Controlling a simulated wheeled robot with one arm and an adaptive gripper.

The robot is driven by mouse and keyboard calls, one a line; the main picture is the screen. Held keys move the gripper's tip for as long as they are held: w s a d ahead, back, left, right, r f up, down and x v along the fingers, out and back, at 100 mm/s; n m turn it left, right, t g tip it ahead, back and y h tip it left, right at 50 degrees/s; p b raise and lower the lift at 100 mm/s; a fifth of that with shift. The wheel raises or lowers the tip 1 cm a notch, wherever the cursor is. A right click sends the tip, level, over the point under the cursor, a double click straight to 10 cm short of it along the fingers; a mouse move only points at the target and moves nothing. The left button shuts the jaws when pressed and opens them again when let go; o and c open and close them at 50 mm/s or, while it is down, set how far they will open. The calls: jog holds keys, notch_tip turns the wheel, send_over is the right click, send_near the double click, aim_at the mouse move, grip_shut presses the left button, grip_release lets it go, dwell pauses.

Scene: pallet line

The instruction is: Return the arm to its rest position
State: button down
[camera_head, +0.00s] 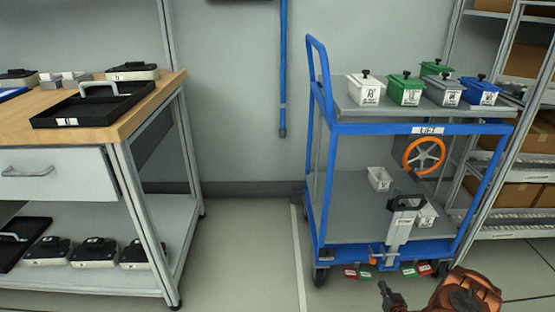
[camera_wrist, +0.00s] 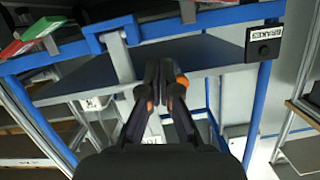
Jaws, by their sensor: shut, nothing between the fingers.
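My gripper (camera_head: 386,290) shows at the bottom of the head view, with my orange-brown arm to its right. It is low, in front of the blue cart (camera_head: 370,129). In the wrist view my gripper (camera_wrist: 161,78) points at the cart's blue frame and grey shelf. Its fingers are together with nothing held between them. Most of my arm is out of the frame.
The cart carries several lidded bins (camera_head: 408,90) on top and has an orange handwheel (camera_head: 424,156). A lever (camera_head: 400,228) stands at its front. A wooden-topped bench (camera_head: 60,126) stands left, and shelving (camera_head: 520,130) right. Floor (camera_head: 240,250) between bench and cart is clear.

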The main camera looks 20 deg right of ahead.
jog(key=w+a+r+n+g+y+p, duration=0.15)
jog(key=w+r+p, duration=0.3)
jog(key=r, duration=0.55)
jog(key=w+a+r+n+g+h+p, duration=0.1)
jog(key=w+r+g+p, duration=0.3)
jog(key=r, duration=0.7)
jog(key=s+a+r+g+p, duration=0.15)
jog(key=a+r+p, duration=0.35)
jog(key=r, duration=0.7)
jog(key=s+a+r+g+p, duration=0.15)
jog(key=a+r+p, duration=0.3)
jog(key=r, duration=0.75)
jog(key=s+a+r+g+y+p, duration=0.15)
jog(key=s+a+r+p, duration=0.25)
jog(key=s+a+r, duration=0.5)
jog(key=s+a+r+g+p, duration=0.35)
jog(key=s+a+r, duration=0.2)
jog(key=r, duration=0.65)
jog(key=s+a+r+g+p, duration=0.1)
jog(key=s+a+r+p, duration=0.1)
jog(key=s+a+r, duration=0.2)
jog(key=s+a+r+n+g+p, duration=0.1)
jog(key=s+a+r+p, duration=0.2)
jog(key=s, duration=0.8)
jog(key=s+a+r+g+y+p, duration=0.1)
jog(key=s+a+r+p, duration=0.2)
jog(key=s+a+r, duration=0.3)
jog(key=shift+s+r+n, duration=0.35)
jog(key=shift+s+r, duration=0.1)
jog(key=shift+s, duration=0.65)
